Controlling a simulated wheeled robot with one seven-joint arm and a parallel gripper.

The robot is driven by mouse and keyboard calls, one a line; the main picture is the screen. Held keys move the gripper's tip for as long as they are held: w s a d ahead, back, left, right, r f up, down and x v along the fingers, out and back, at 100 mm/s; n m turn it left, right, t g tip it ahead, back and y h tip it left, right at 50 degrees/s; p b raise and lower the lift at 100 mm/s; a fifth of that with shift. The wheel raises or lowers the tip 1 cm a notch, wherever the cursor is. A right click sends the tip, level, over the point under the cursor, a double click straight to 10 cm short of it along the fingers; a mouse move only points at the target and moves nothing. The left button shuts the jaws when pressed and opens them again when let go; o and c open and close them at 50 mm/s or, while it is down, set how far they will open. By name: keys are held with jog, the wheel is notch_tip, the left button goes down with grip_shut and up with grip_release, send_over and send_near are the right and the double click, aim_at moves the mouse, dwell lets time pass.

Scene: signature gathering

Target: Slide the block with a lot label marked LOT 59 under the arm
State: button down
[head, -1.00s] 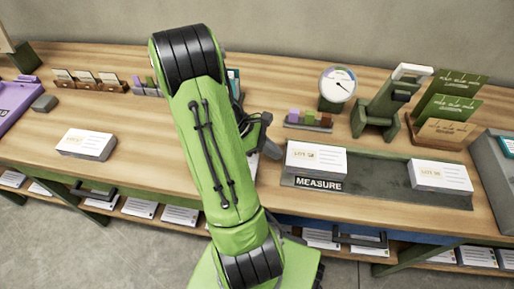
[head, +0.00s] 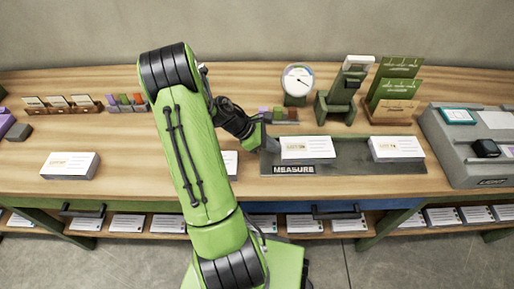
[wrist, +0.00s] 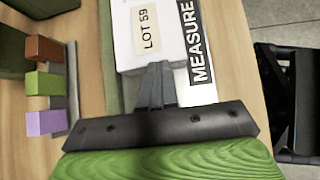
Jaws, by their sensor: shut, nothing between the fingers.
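The white block labelled LOT 59 (wrist: 143,40) lies flat in the wrist view, beside the MEASURE sign. In the head view this block (head: 307,147) rests on the left part of the dark tray (head: 350,178). My gripper (head: 271,146) is at the block's left end, low over the tray. In the wrist view its fingers (wrist: 157,72) are shut and empty, with their tips against or very near the block's near end. A green stand with a grey top arm (head: 340,95) is behind the tray; I cannot tell if it is the named arm.
Another labelled block (head: 397,148) lies at the tray's right end. A dial gauge (head: 297,80) and small coloured blocks (head: 278,115) stand behind. A grey machine (head: 470,160) is at right. A white block (head: 70,165) lies at left; another is partly hidden by my arm.

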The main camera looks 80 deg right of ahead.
aim_at(315, 149)
jog(key=s+d+p, duration=0.1)
jog(key=s, duration=0.3)
jog(key=s+d+p, duration=0.1)
jog(key=s, duration=0.6)
jog(key=shift+s+d+f+p, duration=0.2)
jog(key=shift+s+d+p, duration=0.1)
jog(key=shift+d+p, duration=0.1)
jog(key=w, duration=0.1)
jog(key=w+r+p, duration=0.1)
jog(key=w, duration=0.1)
jog(key=w+a, duration=0.1)
jog(key=w, duration=0.1)
jog(key=shift+r+p, duration=0.25)
jog(key=shift+p, duration=0.05)
jog(key=p+v, duration=0.1)
jog(key=v, duration=0.7)
jog(key=shift+p, duration=0.35)
jog(key=shift+w+r, duration=0.1)
jog(key=shift+w, duration=0.05)
